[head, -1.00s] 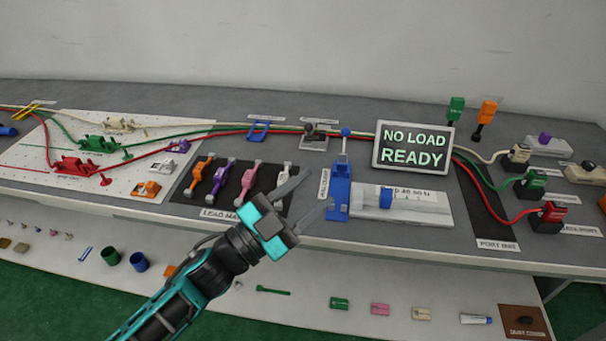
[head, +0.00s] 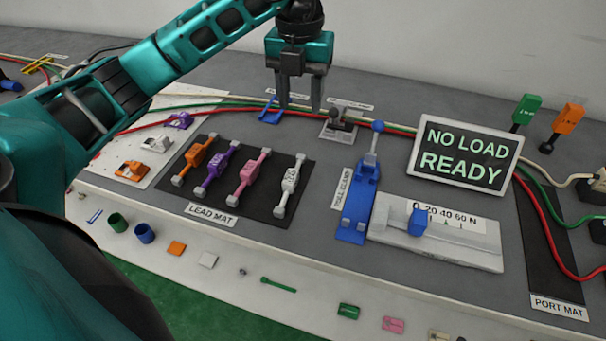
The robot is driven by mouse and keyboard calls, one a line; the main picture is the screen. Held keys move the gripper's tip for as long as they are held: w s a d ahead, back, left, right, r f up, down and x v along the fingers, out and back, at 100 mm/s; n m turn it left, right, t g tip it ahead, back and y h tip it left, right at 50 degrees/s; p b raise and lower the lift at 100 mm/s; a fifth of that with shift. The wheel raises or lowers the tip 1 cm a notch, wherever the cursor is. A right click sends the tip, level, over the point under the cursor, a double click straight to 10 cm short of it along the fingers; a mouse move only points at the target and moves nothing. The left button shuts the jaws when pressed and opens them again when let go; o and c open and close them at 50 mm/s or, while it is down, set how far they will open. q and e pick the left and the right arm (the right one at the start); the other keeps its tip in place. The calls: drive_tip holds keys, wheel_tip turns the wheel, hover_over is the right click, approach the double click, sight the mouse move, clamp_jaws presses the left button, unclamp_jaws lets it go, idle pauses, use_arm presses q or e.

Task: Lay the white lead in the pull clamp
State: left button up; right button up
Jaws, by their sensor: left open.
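The white lead (head: 290,185) lies on the dark lead mat (head: 262,205), at the right end of a row with orange, purple and pink leads. The blue pull clamp (head: 359,204) stands to the right of the mat, with a blue-knobbed lever (head: 374,145) standing up at its far end. My left gripper (head: 301,106) is open and empty, fingers pointing down, and shows above and beyond the white lead in the picture. The gap between its fingers is clear. My right gripper is not in view.
A sliding gauge block (head: 455,242) with a blue slider adjoins the clamp's right side. A display (head: 466,152) reads NO LOAD READY. Cables run along the back. A small grey fixture (head: 338,125) stands behind the clamp. Small loose parts lie along the lower front shelf.

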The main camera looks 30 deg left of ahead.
sight(300, 158)
use_arm(q)
drive_tip(key=f, duration=0.4)
drive_tip(key=f+b, duration=0.1)
drive_tip(key=f, duration=0.3)
drive_tip(key=f+b, duration=0.1)
drive_tip(key=f, duration=0.3)
drive_tip(key=shift+s+d+f, duration=0.15)
drive_tip(key=shift+s+f, duration=0.15)
drive_tip(key=shift+s, duration=0.05)
clamp_jaws()
